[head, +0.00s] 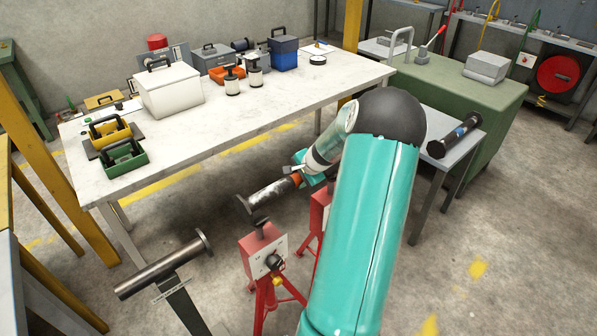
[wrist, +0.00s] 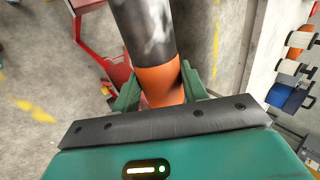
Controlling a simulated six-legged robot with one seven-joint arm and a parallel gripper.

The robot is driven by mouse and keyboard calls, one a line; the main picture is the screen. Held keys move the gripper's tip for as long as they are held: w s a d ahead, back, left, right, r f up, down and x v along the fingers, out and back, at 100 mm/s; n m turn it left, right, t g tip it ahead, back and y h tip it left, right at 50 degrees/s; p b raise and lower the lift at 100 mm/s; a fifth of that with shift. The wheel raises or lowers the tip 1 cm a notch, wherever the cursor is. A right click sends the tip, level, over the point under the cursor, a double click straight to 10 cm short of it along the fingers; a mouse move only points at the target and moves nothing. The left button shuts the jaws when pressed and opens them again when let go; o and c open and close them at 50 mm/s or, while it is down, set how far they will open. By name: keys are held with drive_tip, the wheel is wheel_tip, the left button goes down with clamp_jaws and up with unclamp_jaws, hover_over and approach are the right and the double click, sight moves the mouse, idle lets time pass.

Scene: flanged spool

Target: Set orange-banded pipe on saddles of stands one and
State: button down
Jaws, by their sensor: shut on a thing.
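The orange-banded pipe (head: 268,192) is dark steel with a flange at its lower left end. My gripper (head: 312,172) is shut on it at the orange band. In the wrist view the orange band (wrist: 160,84) sits between the two green fingers (wrist: 160,92), and the grey pipe runs up out of frame. Two red stands are below: the nearer one (head: 266,258) has a pale plate and a dark knob, and the farther one (head: 320,212) is partly hidden by my arm. The flange end is above the nearer stand; I cannot tell whether it touches the saddle.
A plain flanged pipe (head: 160,266) lies on a grey support at lower left. A blue-banded pipe (head: 455,136) lies on a small grey table at right. The long white workbench (head: 215,130) holds boxes, caddies and jars. A green cabinet (head: 465,95) stands behind.

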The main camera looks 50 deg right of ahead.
drive_tip(key=shift+w+f, duration=0.1)
drive_tip(key=shift+f, duration=0.1)
drive_tip(key=shift+f, duration=0.45)
drive_tip(key=shift+f, duration=0.35)
drive_tip(key=shift+f, duration=1.15)
drive_tip(key=c, duration=0.8)
unclamp_jaws()
drive_tip(key=shift+o, duration=0.5)
drive_tip(key=shift+f, duration=0.15)
drive_tip(key=v, duration=1.4)
